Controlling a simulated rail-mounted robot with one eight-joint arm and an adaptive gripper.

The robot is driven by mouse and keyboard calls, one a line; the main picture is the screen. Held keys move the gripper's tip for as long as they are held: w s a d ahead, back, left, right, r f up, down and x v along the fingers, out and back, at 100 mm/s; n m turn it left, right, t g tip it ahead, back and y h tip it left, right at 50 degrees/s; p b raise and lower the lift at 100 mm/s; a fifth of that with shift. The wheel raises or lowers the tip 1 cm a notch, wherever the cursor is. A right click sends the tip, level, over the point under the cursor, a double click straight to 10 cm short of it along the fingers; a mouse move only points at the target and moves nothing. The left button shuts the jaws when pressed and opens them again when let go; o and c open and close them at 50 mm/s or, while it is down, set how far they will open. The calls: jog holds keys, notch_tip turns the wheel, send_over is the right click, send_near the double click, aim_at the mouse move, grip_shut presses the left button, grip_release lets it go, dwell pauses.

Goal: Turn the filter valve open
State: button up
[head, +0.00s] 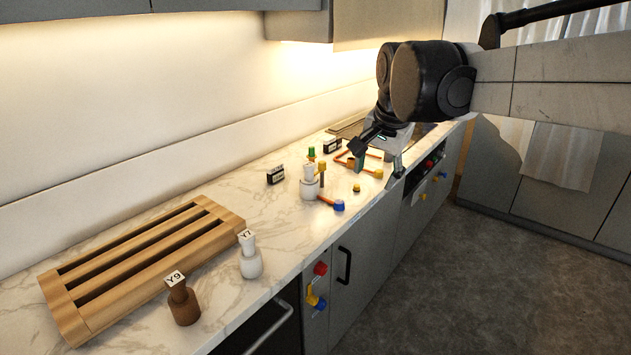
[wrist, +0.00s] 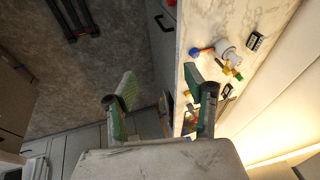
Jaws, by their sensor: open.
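My gripper (head: 378,158) is open and empty at the counter's front edge in the head view, above the far group of fittings. In the wrist view my gripper (wrist: 160,82) shows two green-lined fingers spread wide with nothing between them. Valve-like fittings stand on the counter: an orange bar with a blue end (head: 338,205), a yellow-topped post (head: 321,168), a small yellow knob (head: 356,188) and a green-topped piece (head: 311,153). The blue end (wrist: 194,52) also shows in the wrist view, beside the right finger. I cannot tell which fitting is the filter valve.
A white flask (head: 309,183) stands among the fittings, with dark displays (head: 275,175) nearby. A wooden rack (head: 143,262), brown bottle Y9 (head: 183,304) and white bottle Y7 (head: 250,261) stand nearer. Red, yellow and blue knobs (head: 317,285) stick out from the cabinet front.

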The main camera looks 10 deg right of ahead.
jog(key=w+m+g, duration=0.1)
jog(key=w+m, duration=0.2)
jog(key=w, duration=0.6)
jog(key=m+g+p, duration=0.3)
jog(key=m, duration=0.8)
send_over(340, 202)
notch_tip(340, 202, down, 16)
notch_tip(340, 202, down, 13)
jog(key=shift+w+p, duration=0.15)
jog(key=shift+p, duration=0.5)
jog(key=shift+c, duration=0.2)
jog(key=c, duration=1.1)
jog(key=shift+n, duration=0.3)
